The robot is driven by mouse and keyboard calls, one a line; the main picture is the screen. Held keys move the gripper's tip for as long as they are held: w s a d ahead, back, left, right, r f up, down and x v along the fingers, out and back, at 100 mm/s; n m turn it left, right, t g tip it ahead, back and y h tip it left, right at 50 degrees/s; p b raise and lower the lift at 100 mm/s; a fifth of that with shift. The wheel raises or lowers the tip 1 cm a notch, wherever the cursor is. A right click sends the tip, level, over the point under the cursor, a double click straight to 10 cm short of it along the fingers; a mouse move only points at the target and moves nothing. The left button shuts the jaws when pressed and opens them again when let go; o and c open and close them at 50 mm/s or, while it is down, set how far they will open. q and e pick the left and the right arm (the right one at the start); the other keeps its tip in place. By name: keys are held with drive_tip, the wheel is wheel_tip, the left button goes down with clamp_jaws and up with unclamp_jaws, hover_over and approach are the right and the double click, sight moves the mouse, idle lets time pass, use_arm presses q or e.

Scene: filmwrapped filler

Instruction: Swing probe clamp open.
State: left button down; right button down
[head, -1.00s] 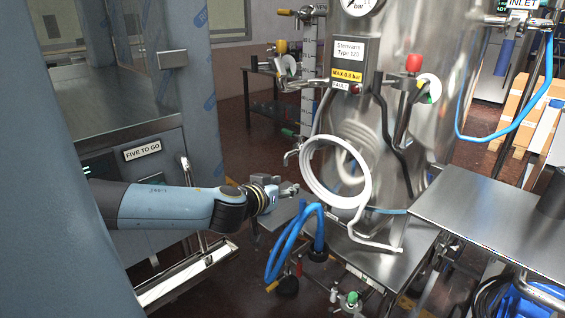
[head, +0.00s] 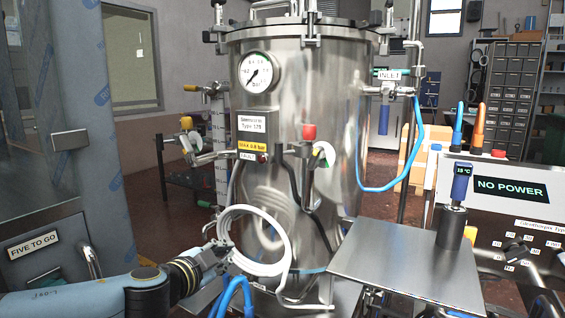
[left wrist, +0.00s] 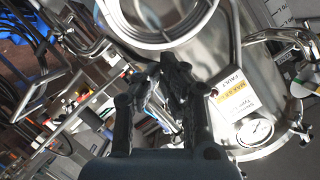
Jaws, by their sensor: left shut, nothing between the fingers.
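A blue probe (head: 461,185) with a small lit display stands upright in a steel holder (head: 452,228) on the side table at right. I cannot tell for sure which part is the probe clamp; several clamps (head: 311,30) ring the tank lid. My left gripper (head: 222,250) is shut and empty, low in front of the steel tank (head: 300,130). It overlaps the left side of the white hose coil (head: 286,240) in the head view; touch is unclear. The left wrist view shows its closed fingers (left wrist: 162,72) with the tank behind. My right gripper is out of view.
A steel side table (head: 400,262) juts out right of the tank. Blue hoses (head: 236,290) hang just below my left gripper. A grey cabinet (head: 40,240) stands close at left. A "NO POWER" panel (head: 510,188) is at right.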

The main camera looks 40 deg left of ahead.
use_arm(q)
drive_tip(key=w+d+r+m+t+h+p, duration=0.1)
drive_tip(key=w+d+r+m+t+h, duration=0.1)
drive_tip(key=d+r+m, duration=0.8)
drive_tip(key=m+t+p, duration=0.2)
approach(310, 158)
drive_tip(key=shift+h, duration=0.4)
drive_tip(key=w+p, duration=0.1)
drive_tip(key=w, duration=0.1)
drive_tip(key=w+a+p, duration=0.1)
drive_tip(key=w+p, duration=0.1)
drive_tip(key=w, duration=0.1)
drive_tip(key=shift+w+a, duration=0.15)
drive_tip(key=shift+w, duration=0.15)
drive_tip(key=a, duration=0.1)
drive_tip(key=w+a, duration=0.1)
drive_tip(key=a, duration=0.1)
drive_tip(key=shift+f, duration=0.2)
drive_tip(key=shift+a, duration=0.55)
drive_tip(key=shift+a+h, duration=0.1)
drive_tip(key=shift+h, duration=0.2)
drive_tip(key=shift+s+a+m+h, duration=0.15)
drive_tip(key=shift+a+m+h, duration=0.1)
drive_tip(key=shift+m+h, duration=0.25)
